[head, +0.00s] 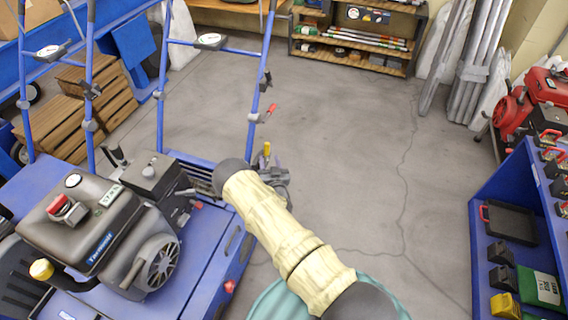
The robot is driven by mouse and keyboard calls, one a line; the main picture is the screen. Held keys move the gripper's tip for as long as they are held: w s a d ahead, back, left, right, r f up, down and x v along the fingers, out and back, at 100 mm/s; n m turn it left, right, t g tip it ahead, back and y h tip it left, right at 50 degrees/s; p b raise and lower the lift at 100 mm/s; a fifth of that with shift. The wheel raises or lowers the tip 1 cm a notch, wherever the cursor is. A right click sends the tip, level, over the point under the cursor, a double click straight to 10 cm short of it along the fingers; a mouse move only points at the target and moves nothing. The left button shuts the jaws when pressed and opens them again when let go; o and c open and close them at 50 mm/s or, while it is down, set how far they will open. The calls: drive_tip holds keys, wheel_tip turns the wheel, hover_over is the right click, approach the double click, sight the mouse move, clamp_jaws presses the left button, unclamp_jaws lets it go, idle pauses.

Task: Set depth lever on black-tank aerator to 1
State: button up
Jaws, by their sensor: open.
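A blue aerator (210,225) stands at the left in the head view, with tall blue handlebars. Its engine carries a dark grey or black tank (75,215) with a red-and-grey cap on top. A short black lever (116,154) stands behind the engine; a small lever with a red tip (268,112) sits on the right handlebar upright. A yellow-tipped part (267,150) shows at the machine's right rear. I cannot tell which is the depth lever, and no number scale is readable.
A blue shelf unit (480,225) with bins and tools stands at the right, near a red machine (535,100). A low rack (355,40) and leaning grey posts (480,65) are at the back. Wooden crates (105,90) stand at the left. The middle floor (350,130) is clear.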

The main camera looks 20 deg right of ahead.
drive_tip(key=s+p, duration=0.3)
drive_tip(key=s, duration=0.8)
drive_tip(key=shift+w+d+r+m+g+h+b, duration=0.5)
drive_tip(key=shift+w+r+m+g+h+b, duration=0.55)
drive_tip(key=shift+w+r+g, duration=1.9)
drive_tip(key=s+a+r+n+g+y+b, duration=0.1)
drive_tip(key=s+r+g, duration=0.6)
drive_tip(key=s+r, duration=0.9)
drive_tip(key=shift+s+a+r+n+y+b, duration=0.15)
drive_tip(key=shift+s+a+n+y+b, duration=0.25)
drive_tip(key=shift+n+y, duration=0.55)
drive_tip(key=shift+w, duration=0.15)
